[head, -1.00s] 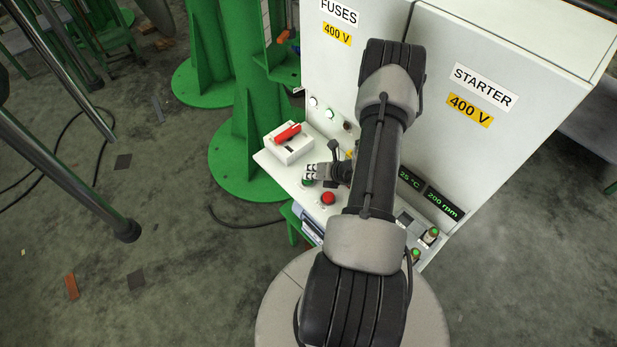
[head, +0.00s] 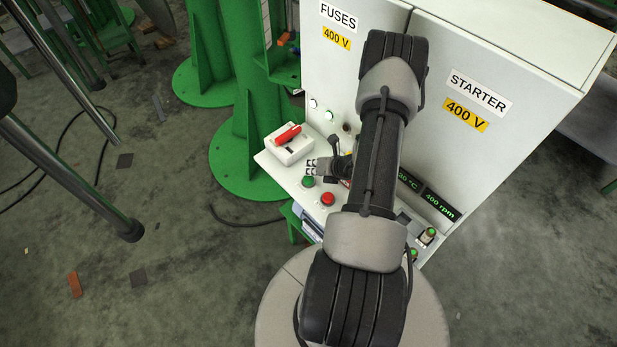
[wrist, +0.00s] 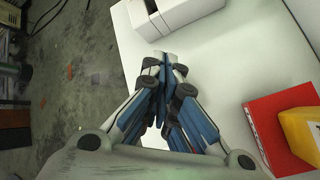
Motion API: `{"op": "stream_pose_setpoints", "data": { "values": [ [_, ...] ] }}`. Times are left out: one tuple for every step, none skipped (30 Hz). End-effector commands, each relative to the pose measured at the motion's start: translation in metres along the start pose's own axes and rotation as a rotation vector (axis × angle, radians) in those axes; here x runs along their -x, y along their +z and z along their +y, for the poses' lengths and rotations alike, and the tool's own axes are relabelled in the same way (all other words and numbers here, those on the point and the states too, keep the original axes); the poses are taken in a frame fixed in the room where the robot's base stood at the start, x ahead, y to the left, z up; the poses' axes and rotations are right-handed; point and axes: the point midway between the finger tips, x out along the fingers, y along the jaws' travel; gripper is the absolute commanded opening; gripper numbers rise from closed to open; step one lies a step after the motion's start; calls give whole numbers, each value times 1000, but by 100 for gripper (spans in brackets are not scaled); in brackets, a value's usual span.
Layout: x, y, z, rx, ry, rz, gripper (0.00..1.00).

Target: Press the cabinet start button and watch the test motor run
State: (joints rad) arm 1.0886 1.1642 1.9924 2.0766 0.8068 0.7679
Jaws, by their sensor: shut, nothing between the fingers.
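The green start button (head: 308,181) sits on the white ledge of the cabinet, beside a red button (head: 328,199). My gripper (head: 311,167) is shut and empty, just behind the green button in the head view, and the button's top shows clear of it. In the wrist view my closed fingers (wrist: 164,62) are over the white ledge; no button shows there. The cabinet display (head: 439,203) reads 400 rpm, with a 30 °C readout beside it partly behind my arm. I cannot make out the test motor.
A white switch box (head: 290,151) with a red handle (head: 287,135) stands on the ledge left of my gripper. A green column (head: 243,120) rises behind it. Red (wrist: 268,120) and yellow (wrist: 303,130) items lie right of my fingers. Floor at left has scattered scraps.

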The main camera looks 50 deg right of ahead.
Motion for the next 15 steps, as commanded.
{"op": "stream_pose_setpoints", "data": {
  "values": [
    [6, 4, 4, 1, 0, 0, 0],
    [8, 6, 6, 1, 0, -1, 0],
    [11, 8, 8, 1, 0, -1, 0],
    [13, 10, 10, 1, 0, -1, 0],
    [16, 12, 11, 1, 0, -1, 0],
    [18, 14, 13, 1, 0, -1, 0],
    [20, 16, 15, 1, 0, -1, 0],
    [22, 17, 16, 1, 0, -1, 0],
    [25, 19, 18, 1, 0, -1, 0],
    [27, 20, 20, 1, 0, -1, 0],
    [28, 21, 20, 0, 0, -1, 0],
    [30, 22, 21, 0, 0, -1, 0],
    [30, 22, 22, 0, 0, -1, 0],
    [30, 22, 22, 0, 0, -1, 0],
    [30, 22, 22, 0, 0, -1, 0]
  ]
}}
